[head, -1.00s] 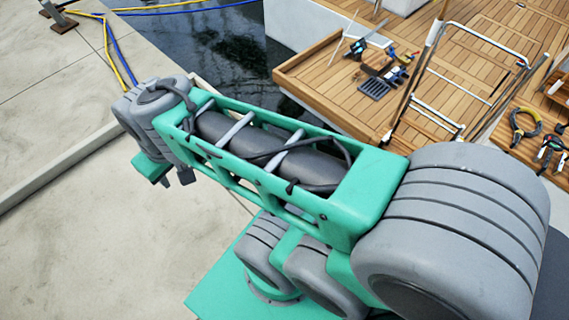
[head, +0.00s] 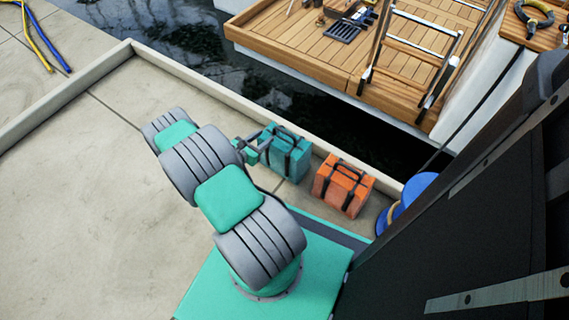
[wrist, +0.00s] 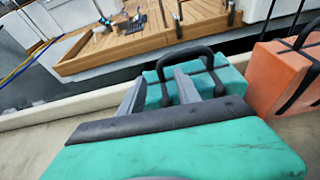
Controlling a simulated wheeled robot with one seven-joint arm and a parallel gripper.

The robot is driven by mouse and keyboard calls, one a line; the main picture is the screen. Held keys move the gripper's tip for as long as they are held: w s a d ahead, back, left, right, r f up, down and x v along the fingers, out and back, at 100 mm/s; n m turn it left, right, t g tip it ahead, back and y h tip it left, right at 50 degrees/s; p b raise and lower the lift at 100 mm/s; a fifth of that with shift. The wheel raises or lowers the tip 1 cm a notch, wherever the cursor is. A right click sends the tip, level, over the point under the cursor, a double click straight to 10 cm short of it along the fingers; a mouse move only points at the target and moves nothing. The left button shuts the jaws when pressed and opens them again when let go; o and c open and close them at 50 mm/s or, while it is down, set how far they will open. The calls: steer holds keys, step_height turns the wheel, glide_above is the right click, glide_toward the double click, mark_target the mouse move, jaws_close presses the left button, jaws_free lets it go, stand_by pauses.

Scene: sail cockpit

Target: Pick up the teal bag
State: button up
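The teal bag (head: 273,154) stands upright on the concrete beside the low curb, with dark straps and a black handle. In the wrist view the teal bag (wrist: 232,77) is straight ahead, its dark arched handle raised on top. My gripper (wrist: 160,77) is open, its two grey fingers pointing at the bag. One leg of the handle shows between the fingers and the right finger overlaps the handle loop. I cannot tell whether they touch. In the head view my gripper (head: 251,144) is at the bag's left side, partly hidden by my arm.
An orange bag (head: 337,187) stands close to the right of the teal bag. The curb (head: 215,100) runs behind both, with dark water beyond and the boat's wooden deck (head: 300,47) past it. A blue round object (head: 418,186) is at the right.

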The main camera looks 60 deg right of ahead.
mark_target(274, 131)
steer(key=b+x, duration=0.1)
steer(key=x, duration=0.1)
steer(key=b+x, duration=0.1)
steer(key=x, duration=0.2)
steer(key=b+x, duration=0.1)
steer(key=x, duration=0.1)
steer(key=shift+d+f, duration=0.2)
steer(key=shift+f, duration=0.3)
steer(key=shift+s+d, duration=0.1)
steer(key=shift+d, duration=0.15)
steer(key=shift+r, duration=0.1)
steer(key=shift+c, duration=0.5)
jaws_close()
steer(key=shift+r, duration=0.15)
